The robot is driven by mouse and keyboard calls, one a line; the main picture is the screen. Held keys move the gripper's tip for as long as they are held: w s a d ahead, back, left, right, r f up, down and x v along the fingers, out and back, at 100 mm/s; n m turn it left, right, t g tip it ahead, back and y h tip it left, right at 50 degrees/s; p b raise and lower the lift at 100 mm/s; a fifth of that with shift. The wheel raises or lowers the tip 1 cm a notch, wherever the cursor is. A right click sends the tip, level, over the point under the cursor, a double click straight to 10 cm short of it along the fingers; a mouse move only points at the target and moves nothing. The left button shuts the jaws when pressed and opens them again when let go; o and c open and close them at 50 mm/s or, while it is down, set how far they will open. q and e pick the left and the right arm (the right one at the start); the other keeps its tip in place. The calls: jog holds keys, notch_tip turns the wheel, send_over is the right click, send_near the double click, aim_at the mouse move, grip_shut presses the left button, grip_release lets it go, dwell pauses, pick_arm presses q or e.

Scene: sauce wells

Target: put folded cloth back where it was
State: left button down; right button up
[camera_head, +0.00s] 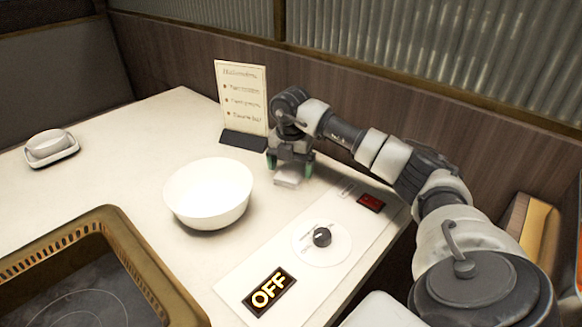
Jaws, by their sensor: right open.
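A small white block-like item, which looks like the folded cloth (288,181), lies on the table below my right gripper (290,167). My right gripper points down with its green-tipped fingers apart, one on each side above or around the cloth. I cannot tell if the fingers touch it. The gripper hides part of the cloth's far side. Another white rounded item (47,142) sits on a small white dish (66,152) at the far left. My left gripper is not in view.
A white bowl (208,190) stands left of the gripper. A menu card (241,97) in a dark stand is behind it. A control panel with a knob (322,237), an OFF sign (269,292) and a red switch (370,203) lies in front. A brass-framed cooktop (105,222) is at lower left.

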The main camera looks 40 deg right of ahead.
aim_at(291, 170)
pick_arm(q)
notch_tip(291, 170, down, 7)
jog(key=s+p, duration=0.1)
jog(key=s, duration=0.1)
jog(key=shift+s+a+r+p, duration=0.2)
jog(key=shift+p, duration=0.2)
pick_arm(e)
notch_tip(291, 170, up, 12)
jog(key=shift+f, duration=0.15)
